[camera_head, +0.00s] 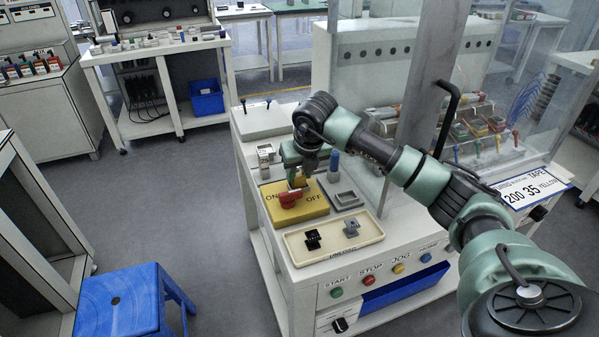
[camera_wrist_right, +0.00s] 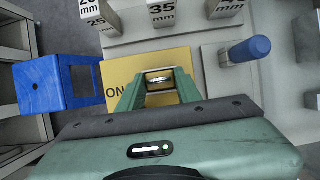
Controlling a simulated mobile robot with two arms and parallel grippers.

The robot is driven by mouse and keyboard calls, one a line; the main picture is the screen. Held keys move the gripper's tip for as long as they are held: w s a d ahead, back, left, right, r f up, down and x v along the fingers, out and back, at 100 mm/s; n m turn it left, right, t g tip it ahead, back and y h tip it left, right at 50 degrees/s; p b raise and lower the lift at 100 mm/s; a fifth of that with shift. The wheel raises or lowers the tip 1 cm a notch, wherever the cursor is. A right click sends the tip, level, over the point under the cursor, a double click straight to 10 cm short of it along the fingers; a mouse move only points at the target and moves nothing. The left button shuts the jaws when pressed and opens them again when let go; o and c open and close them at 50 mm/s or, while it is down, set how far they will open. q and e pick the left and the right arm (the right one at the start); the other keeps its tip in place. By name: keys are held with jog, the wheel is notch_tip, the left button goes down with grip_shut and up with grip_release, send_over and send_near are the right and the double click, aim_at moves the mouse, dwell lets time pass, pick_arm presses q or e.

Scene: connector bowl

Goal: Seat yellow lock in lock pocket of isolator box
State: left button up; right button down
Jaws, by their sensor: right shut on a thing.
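The yellow isolator box (camera_head: 315,209), marked ON and OFF with a red switch handle (camera_head: 291,198), lies on the bench top. It also shows in the wrist view (camera_wrist_right: 117,70). My right gripper (camera_head: 299,176) points down just over the box's far part, behind the red handle. In the wrist view its green fingers (camera_wrist_right: 160,80) are closed around a small piece with a metallic part between them. I take it for the yellow lock (camera_head: 299,182), mostly hidden by the fingers. The lock pocket is hidden, and I cannot tell whether the lock touches the box. My left gripper is not in view.
A cream tray (camera_head: 372,232) with a black and a grey part lies in front of the box.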

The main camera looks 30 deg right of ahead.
jog(key=shift+f, duration=0.1)
jog(key=c, duration=1)
grip_release()
jog(key=shift+o, duration=0.2)
jog(key=shift+r, duration=0.3)
jog(key=shift+s+a+r, duration=0.1)
jog(key=shift+s+r, duration=0.05)
jog(key=shift+r, duration=0.2)
jog(key=v, duration=1.1)
jog(key=shift+s, duration=0.15)
